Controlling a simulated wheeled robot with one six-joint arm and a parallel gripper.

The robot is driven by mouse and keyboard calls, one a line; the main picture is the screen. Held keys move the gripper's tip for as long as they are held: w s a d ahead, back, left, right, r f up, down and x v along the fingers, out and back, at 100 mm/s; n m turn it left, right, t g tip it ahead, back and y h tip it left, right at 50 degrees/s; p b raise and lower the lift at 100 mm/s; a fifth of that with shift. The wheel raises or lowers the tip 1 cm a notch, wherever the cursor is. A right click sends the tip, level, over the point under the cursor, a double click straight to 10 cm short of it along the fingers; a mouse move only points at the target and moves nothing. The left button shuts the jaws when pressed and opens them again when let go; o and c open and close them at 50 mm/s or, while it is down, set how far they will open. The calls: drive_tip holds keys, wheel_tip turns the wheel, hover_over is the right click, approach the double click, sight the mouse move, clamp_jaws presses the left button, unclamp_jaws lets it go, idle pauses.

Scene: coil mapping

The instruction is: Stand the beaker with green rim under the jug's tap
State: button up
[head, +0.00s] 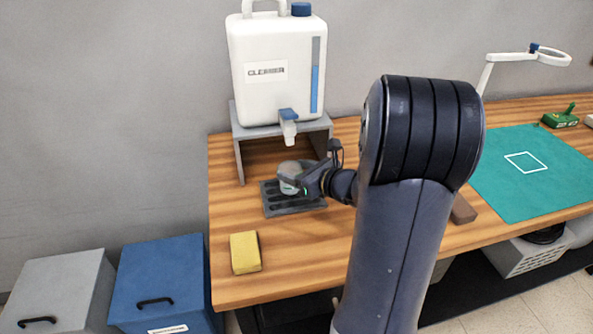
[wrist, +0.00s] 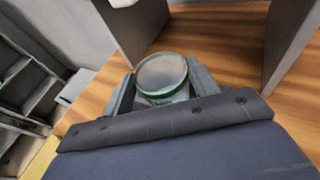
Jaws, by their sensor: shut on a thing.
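The white jug (head: 272,75) stands on a grey stand (head: 238,150) at the back left of the bench. Its tap (head: 289,125) has a blue top and a white spout over the stand's front. My gripper (head: 298,180) is shut on the beaker (head: 289,176), below the tap and over the dark drip tray (head: 271,211). In the wrist view the beaker's green rim (wrist: 161,92) faces the camera between the fingers (wrist: 163,94). The beaker's base is mostly hidden, so I cannot tell whether it touches the tray.
A yellow sponge (head: 245,252) lies at the bench's front left. A teal mat (head: 535,168) with a white square is at the right. A blue bin (head: 160,280) and a grey bin (head: 62,290) stand left of the bench.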

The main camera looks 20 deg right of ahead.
drive_tip(key=o, duration=1)
drive_tip(key=shift+f, duration=0.1)
drive_tip(key=shift+r+p, duration=0.25)
drive_tip(key=shift+p, duration=0.05)
drive_tip(key=v, duration=1.2)
